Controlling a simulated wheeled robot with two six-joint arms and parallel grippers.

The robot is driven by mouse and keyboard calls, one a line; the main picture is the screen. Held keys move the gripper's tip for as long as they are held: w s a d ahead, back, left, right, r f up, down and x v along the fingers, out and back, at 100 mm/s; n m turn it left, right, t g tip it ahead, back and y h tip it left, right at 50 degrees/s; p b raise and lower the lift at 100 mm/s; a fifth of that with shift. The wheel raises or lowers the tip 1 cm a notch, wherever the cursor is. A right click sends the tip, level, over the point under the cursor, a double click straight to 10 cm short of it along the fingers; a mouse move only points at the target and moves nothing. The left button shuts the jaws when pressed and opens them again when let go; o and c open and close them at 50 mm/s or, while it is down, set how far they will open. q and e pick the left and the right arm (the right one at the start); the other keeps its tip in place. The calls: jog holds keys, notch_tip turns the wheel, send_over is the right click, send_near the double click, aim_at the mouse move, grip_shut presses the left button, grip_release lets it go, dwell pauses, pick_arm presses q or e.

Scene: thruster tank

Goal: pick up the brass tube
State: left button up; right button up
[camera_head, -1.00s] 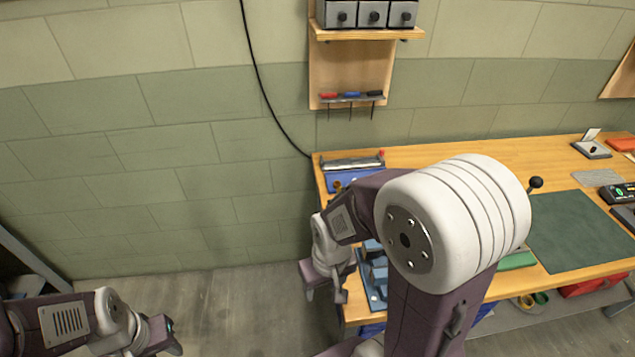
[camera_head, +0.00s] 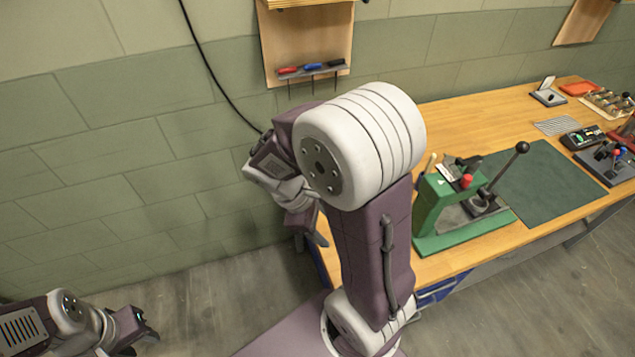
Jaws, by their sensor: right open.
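I cannot make out a brass tube for certain in the head view. My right gripper (camera_head: 310,238) hangs pointing down beside the bench's left end. It is open, and nothing shows between its fingers. My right arm's large white joint hides the left part of the bench behind it. My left gripper (camera_head: 143,330) is low at the left, over the floor and away from the bench. Its fingers are dark and small, and I cannot tell whether they are open or shut.
The wooden bench (camera_head: 470,112) carries a green lever press (camera_head: 440,205), a dark green mat (camera_head: 548,185), a black meter (camera_head: 583,138) and a rack of small items (camera_head: 608,102).

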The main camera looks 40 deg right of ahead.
jog(key=w+d+r+n+t+h+b, duration=0.1)
jog(key=w+d+r+n+h, duration=0.15)
jog(key=w+n+h, duration=0.35)
jog(key=w+d+r+n+t+h+b, duration=0.1)
jog(key=w+d+n+h+b, duration=0.15)
jog(key=w, duration=0.55)
jog(key=w+f, duration=0.1)
jog(key=f, duration=0.1)
jog(key=w+d+f+n, duration=0.1)
jog(key=f, duration=0.1)
jog(key=w+f+n+t+h, duration=0.1)
jog(key=f, duration=0.1)
jog(key=shift+w+d+f+n, duration=0.15)
jog(key=shift+d+f+n, duration=0.1)
jog(key=shift+f, duration=0.1)
jog(key=x, duration=0.4)
jog(key=shift+s, duration=0.3)
jog(key=shift+w+d+f, duration=0.15)
jog(key=shift+d+f, duration=0.05)
jog(key=shift+d, duration=0.25)
jog(key=shift+a, duration=0.1)
jog(key=shift+c, duration=1.2)
grip_shut()
